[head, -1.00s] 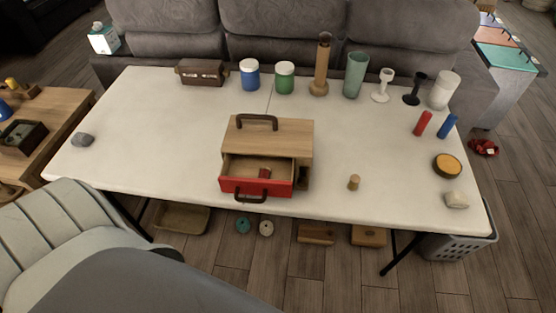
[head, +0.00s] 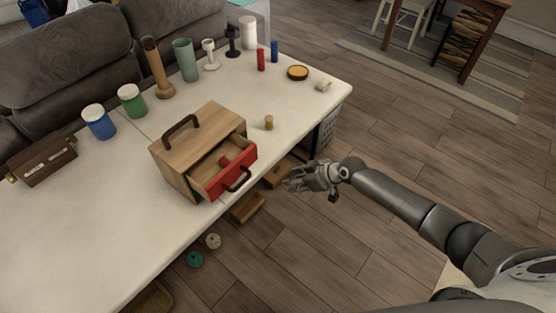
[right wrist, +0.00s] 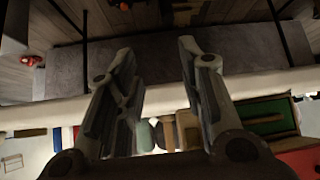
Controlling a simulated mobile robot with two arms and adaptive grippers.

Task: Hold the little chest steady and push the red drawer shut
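The little chest (head: 186,165) is a light wooden box with a dark handle on top, standing near the front edge of the white table in the head view. Its red drawer (head: 238,168) is pulled out toward the front, with a dark handle on its face and a small red object (head: 225,162) inside. My right gripper (head: 290,181) is beyond the table's front edge, to the right of the drawer and apart from it. In the right wrist view its two fingers (right wrist: 158,58) are spread with nothing held between them. My left gripper is not in view.
The white table (head: 90,225) is bare left of the chest. A small cork-like peg (head: 269,122) stands right of it. Blue (head: 99,122) and green (head: 132,101) jars, a tall wooden vase (head: 158,70) and a dark box (head: 42,162) line the back. Wooden blocks (head: 248,208) lie on the floor below.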

